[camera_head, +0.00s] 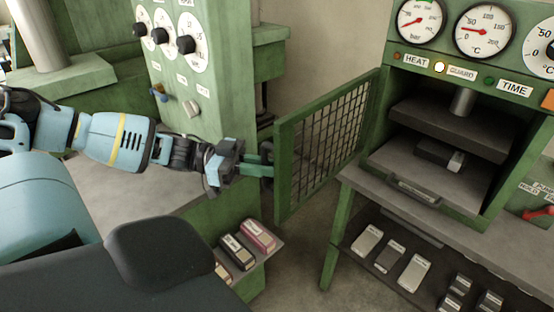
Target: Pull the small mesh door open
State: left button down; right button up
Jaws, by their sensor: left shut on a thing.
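The small mesh door (334,131) has a green frame with dark wire mesh. It stands swung out to the left from the green press (505,190), which shows its open chamber. My left gripper (262,163) is at the door's free left edge, shut on what looks like its handle, which the fingers mostly hide. The left arm reaches in from the left side. My right gripper is not in view.
Gauges and labels such as HEAT and TIME sit above the chamber. A shelf (345,232) below holds several small blocks. A green cabinet with dials (185,60) stands behind my left arm. Several blocks lie on a low ledge (268,243) near the door.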

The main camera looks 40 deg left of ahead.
pick_arm(q)
jog(key=shift+w+a+r, duration=0.1)
jog(key=shift+w+a, duration=0.05)
jog(key=shift+a, duration=0.6)
jog(key=shift+w+a+r, duration=0.1)
jog(key=shift+w+a, duration=0.05)
jog(key=shift+a, duration=0.6)
